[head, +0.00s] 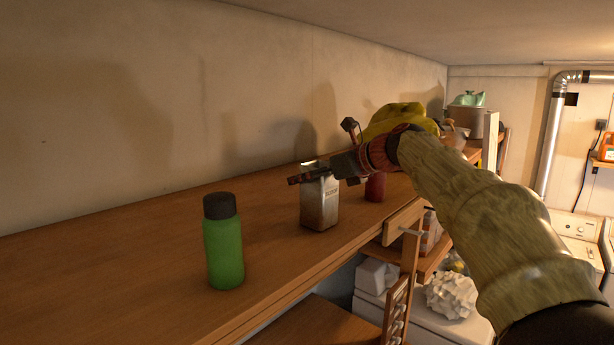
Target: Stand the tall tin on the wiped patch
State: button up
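The tall tin (320,208), a worn silver-grey box shape, stands upright on the wooden shelf (130,258), between a green bottle and a red can. My gripper (322,152) is at the tin's top, reaching in from the right. Its fingers are spread apart, one lying across the front of the tin's upper part and one pointing up to the right. I cannot tell whether the finger touches the tin. The tin's top is partly hidden by it. I cannot make out a wiped patch on the wood.
A green bottle with a black cap (223,245) stands to the left, near the front edge. A red can (375,188) stands just behind the tin to the right, partly hidden by my arm. The shelf's left part is bare. The wall runs along the back.

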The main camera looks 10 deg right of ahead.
dwell(0.3)
jog(key=o, duration=1.4)
jog(key=shift+f, duration=0.1)
jog(key=shift+o, duration=0.3)
jog(key=shift+s, duration=0.1)
jog(key=b+v, duration=0.2)
jog(key=v, duration=1)
jog(key=shift+s+d, duration=0.1)
